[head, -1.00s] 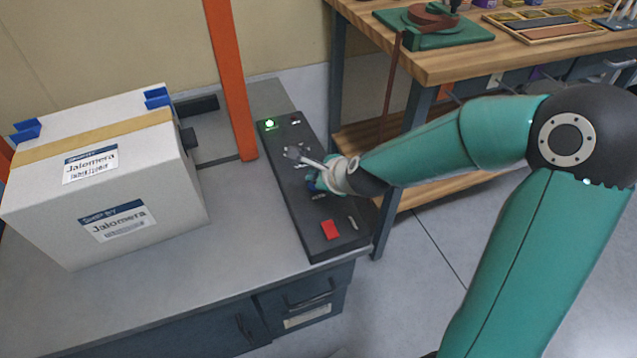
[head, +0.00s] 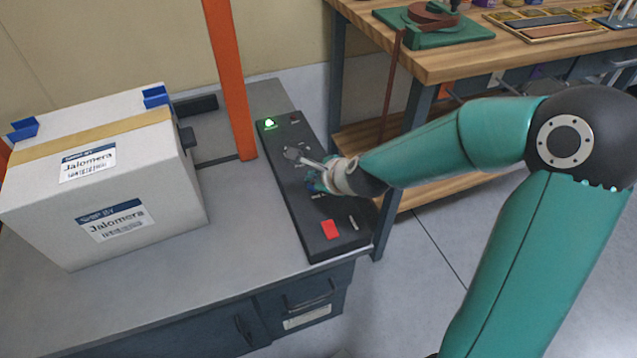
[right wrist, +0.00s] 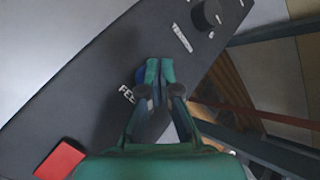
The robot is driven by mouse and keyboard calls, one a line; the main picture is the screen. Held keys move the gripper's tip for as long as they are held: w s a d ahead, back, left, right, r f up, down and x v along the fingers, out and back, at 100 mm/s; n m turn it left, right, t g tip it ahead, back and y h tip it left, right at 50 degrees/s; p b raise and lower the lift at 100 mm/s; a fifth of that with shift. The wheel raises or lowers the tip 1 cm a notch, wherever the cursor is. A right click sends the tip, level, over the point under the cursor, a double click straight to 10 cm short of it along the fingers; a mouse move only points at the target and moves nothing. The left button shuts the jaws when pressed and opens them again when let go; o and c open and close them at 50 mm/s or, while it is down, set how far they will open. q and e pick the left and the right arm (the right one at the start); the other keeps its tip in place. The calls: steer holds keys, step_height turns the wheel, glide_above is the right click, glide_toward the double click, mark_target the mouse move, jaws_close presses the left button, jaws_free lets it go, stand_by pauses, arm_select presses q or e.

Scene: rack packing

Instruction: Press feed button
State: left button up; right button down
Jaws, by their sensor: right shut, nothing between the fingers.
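The dark control panel (head: 292,210) lies along the right edge of the grey bench. In the right wrist view, white lettering starting "FE" (right wrist: 126,94) is partly visible beside my gripper. A blue button (right wrist: 140,76) shows just left of the fingertips, partly covered by them. My right gripper (right wrist: 160,70) is shut and empty, its teal fingertips together over the button area. In the head view the right gripper (head: 316,184) is low over the middle of the panel. Whether the fingertips touch the button is hidden. My left gripper is out of view.
A red button (head: 330,229) sits nearer on the panel, and a green light (head: 269,124) glows at its far end. A black knob (right wrist: 205,15) is beyond my fingertips.

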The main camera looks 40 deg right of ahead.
steer(key=shift+f+b, duration=0.45)
steer(key=shift+b, duration=0.05)
stand_by(0.4)
steer(key=shift+r, duration=0.15)
steer(key=shift+r+p, duration=0.7)
steer(key=shift+p, duration=0.1)
step_height(320, 180, up, 5)
steer(key=p, duration=0.4)
steer(key=shift+p, duration=0.35)
stand_by(0.5)
steer(key=shift+w+r, duration=0.1)
